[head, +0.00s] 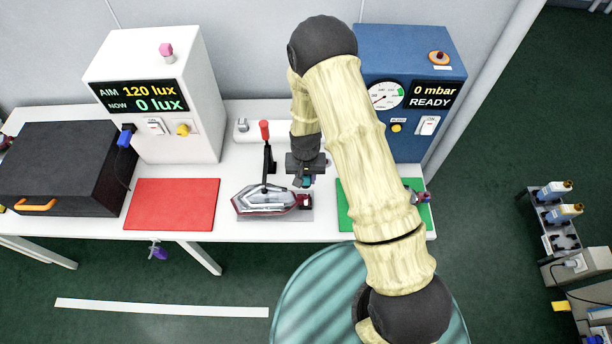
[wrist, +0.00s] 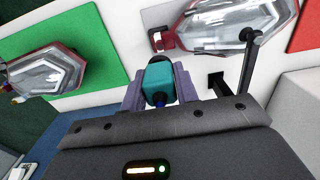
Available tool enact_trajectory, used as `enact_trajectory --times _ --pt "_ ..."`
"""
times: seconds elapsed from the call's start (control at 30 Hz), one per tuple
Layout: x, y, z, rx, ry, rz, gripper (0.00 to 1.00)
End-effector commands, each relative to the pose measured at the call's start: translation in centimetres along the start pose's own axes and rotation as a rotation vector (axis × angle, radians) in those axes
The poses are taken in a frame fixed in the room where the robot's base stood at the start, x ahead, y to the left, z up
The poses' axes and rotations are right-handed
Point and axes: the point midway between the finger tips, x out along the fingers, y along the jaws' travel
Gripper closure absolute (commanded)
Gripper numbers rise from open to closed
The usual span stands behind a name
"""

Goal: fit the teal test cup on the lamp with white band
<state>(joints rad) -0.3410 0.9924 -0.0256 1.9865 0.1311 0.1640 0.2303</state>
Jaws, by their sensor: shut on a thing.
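My gripper (head: 305,178) is shut on the teal test cup (wrist: 160,82), which sits between its purple fingers in the wrist view. A bit of teal shows under the gripper in the head view. A red and clear tail lamp (head: 268,201) lies at the toggle clamp with the red handle (head: 264,130). Its red right end (head: 305,201) is just below the gripper and has a whitish patch, seen also in the wrist view (wrist: 160,39). The cup is apart from that end. A second lamp (wrist: 48,70) lies on the green mat, mostly hidden by my arm in the head view.
The red mat (head: 172,204) at left is bare. The green mat (head: 352,209) is at right. A white box reading 0 lux (head: 190,140) and a blue box reading 0 mbar (head: 425,75) stand behind. A black case (head: 60,165) is at far left.

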Motion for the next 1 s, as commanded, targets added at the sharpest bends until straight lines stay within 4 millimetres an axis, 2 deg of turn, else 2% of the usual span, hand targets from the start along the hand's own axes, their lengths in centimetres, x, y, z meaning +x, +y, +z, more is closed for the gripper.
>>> enact_trajectory --times 0.17,0.6,1.0 --pt "0.9 0.1 0.1 0.001 -0.001 0.000 0.94" --pt "4.9 0.2 0.0 0.004 0.000 0.000 0.94" --pt "5.6 0.1 0.0 0.001 0.000 0.000 0.94"
